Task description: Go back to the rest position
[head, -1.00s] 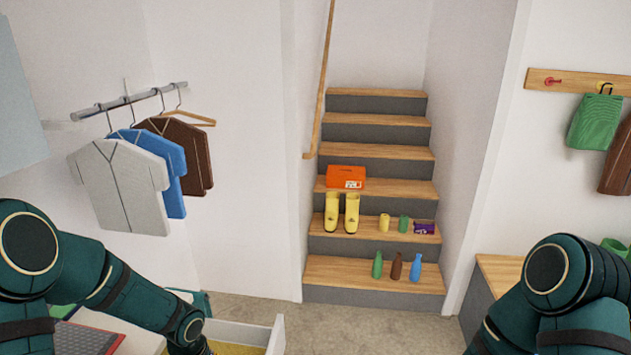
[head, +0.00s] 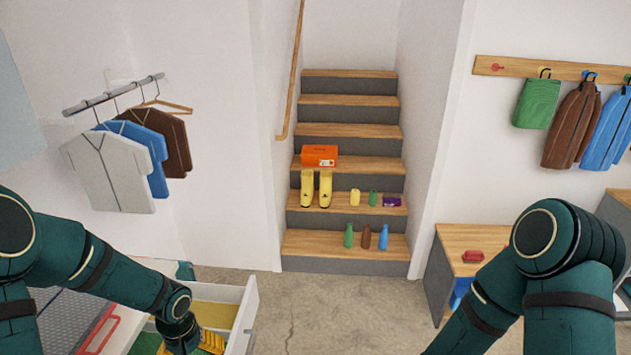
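My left arm (head: 115,275) comes in from the left and bends down over an open white drawer (head: 243,317) at the lower left. Its wrist end (head: 178,330) is cut off by the bottom edge, and no fingers of the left gripper show. My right arm (head: 535,285) stands at the lower right, with its elbow raised and its lower part running down out of the picture. The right gripper is out of view.
A staircase (head: 346,247) at the centre holds yellow boots (head: 316,189), an orange box (head: 319,155) and several bottles. Shirts (head: 105,173) hang at left. A hook rail (head: 520,69) and a bench (head: 478,236) stand at right. The middle floor (head: 325,308) is clear.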

